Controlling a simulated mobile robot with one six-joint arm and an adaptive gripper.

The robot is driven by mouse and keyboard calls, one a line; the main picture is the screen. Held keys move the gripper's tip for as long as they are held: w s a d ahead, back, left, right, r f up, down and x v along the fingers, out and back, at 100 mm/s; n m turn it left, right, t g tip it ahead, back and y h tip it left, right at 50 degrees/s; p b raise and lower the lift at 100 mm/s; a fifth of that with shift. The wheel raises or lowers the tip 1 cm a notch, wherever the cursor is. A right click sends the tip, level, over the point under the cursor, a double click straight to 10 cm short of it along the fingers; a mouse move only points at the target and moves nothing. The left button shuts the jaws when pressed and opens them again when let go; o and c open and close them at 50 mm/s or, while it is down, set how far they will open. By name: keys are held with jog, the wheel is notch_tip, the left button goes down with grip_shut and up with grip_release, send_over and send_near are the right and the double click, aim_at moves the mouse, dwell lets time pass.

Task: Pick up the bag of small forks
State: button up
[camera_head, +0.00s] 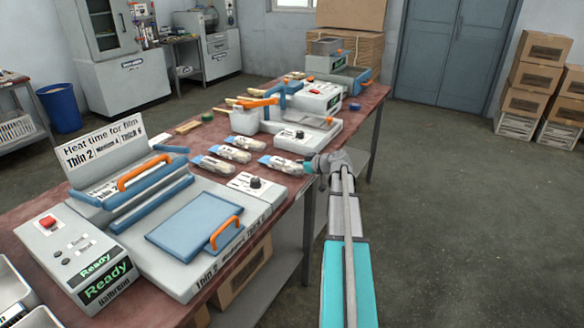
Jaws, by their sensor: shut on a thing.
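Several clear bags of small wooden utensils lie on the red-brown table. One bag (281,163) is at the right edge of the table, and my gripper (309,166) is shut on its right end. The other bags lie to its left: one at the back (237,141), one in the middle (231,154) and one in front (213,165). The utensils are too small here to tell forks from spoons. The held bag looks to be at table height; I cannot tell whether it is lifted.
A large sealing press (180,220) with a blue plate and orange handles fills the near table (45,212). A small dial box (257,185) stands in front of the held bag, and another machine (300,135) stands behind it. The floor (460,220) to the right is clear.

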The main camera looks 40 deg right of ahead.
jog(key=shift+r, duration=0.15)
jog(key=shift+r+p, duration=0.9)
jog(key=shift+p, duration=0.1)
jog(key=s+d+r+p, duration=0.2)
jog(key=s+r+p, duration=0.9)
jog(key=s, duration=0.2)
jog(key=shift+s+d, duration=0.35)
jog(key=shift+d, duration=0.05)
